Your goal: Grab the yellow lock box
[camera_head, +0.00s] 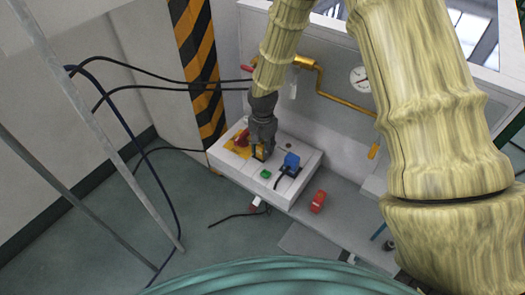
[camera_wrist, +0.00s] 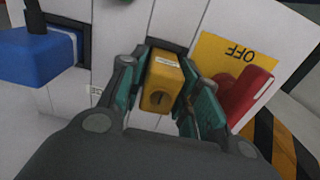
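The yellow lock box (camera_wrist: 163,86) is a small upright block with a round dark hole in its face and a pale label. It sits at a dark-framed opening in the white panel in the wrist view. My gripper (camera_wrist: 163,72) has one finger on each side of the box, very close to its sides. Whether both fingers press on it cannot be told. In the head view my gripper (camera_head: 261,150) reaches down to the white control box (camera_head: 303,183), and largely hides the lock box there.
A red handle (camera_wrist: 245,92) on a yellow OFF plate (camera_wrist: 222,50) is close to my right finger. A blue plug (camera_wrist: 38,55) is to the left. In the head view, a green button (camera_head: 266,174) and a loose red object (camera_head: 318,201) are nearby, with cables at the left.

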